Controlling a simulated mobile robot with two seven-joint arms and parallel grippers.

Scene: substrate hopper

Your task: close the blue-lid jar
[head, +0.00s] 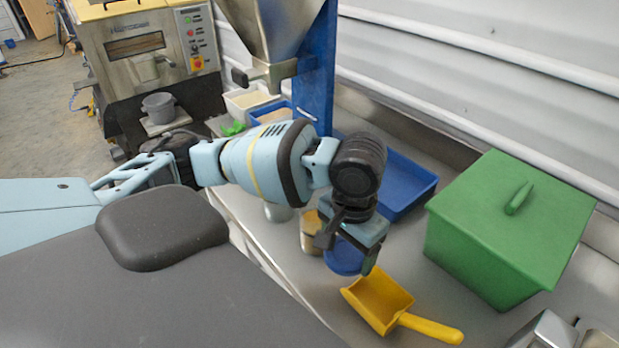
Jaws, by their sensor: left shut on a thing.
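My left gripper (348,248) reaches over the bench from the left, pointing down. It is shut on the round blue lid (343,262), which shows between and below its fingers. I cannot tell how high the lid is above the bench. A small jar with tan contents (309,238) stands just left of the gripper. Its top is partly hidden by my arm, and I cannot tell whether it is the jar for this lid. My right gripper is not in view.
A yellow scoop (382,301) lies in front of the gripper. A green lidded box (505,225) stands at right. A blue tray (408,182) lies behind my arm. Another small container (278,213) stands left of the jar. A metal hopper (268,32) hangs above the bench.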

